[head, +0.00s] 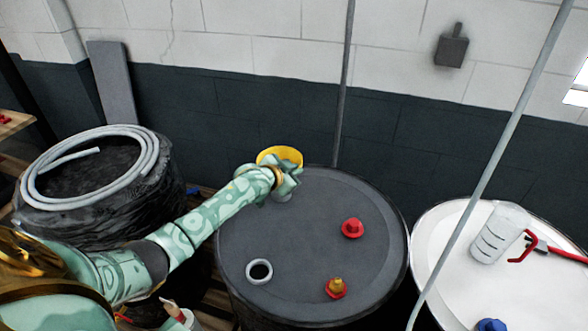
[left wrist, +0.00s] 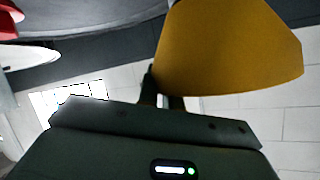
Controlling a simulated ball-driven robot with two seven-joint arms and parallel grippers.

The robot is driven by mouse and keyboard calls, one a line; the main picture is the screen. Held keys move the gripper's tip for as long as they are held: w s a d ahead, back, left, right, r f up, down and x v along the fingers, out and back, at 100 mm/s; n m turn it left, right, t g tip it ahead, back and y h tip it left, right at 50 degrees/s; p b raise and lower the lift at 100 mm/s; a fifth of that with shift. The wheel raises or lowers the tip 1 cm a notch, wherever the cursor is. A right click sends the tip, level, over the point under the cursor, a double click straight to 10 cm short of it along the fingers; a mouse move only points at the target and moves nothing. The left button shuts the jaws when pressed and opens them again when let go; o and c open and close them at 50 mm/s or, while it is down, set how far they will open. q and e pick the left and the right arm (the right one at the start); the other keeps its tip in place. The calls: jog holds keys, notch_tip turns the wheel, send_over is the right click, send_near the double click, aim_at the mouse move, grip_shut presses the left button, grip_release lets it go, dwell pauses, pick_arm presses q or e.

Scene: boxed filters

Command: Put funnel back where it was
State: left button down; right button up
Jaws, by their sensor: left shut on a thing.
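The yellow funnel (head: 279,154) shows at the back left of the dark drum (head: 300,225) in the head view, partly behind my left gripper (head: 285,178). My left gripper is shut on it. The funnel's yellow side (left wrist: 228,48) fills the upper right of the left wrist view, with the dark fingers at its lower left. A light grey part shows just below the gripper at the drum top; I cannot tell whether the funnel touches the drum. My right gripper is not seen.
The drum top carries a red cap (head: 352,228), a red and yellow fitting (head: 336,289) and a pale ring (head: 259,271) around an opening. A white drum at right holds a clear jug (head: 499,233), a red-handled tool and a blue cap (head: 491,325). A coiled hose (head: 90,165) lies at left.

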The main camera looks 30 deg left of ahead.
pick_arm(q)
jog(key=c, duration=1.6)
grip_release()
jog(key=shift+f, duration=0.1)
jog(key=shift+o, duration=0.2)
jog(key=shift+r, duration=0.3)
jog(key=shift+r+p, duration=0.45)
jog(key=shift+r, duration=0.1)
jog(key=p+v, duration=0.1)
jog(key=v, duration=1)
jog(key=shift+s, duration=0.45)
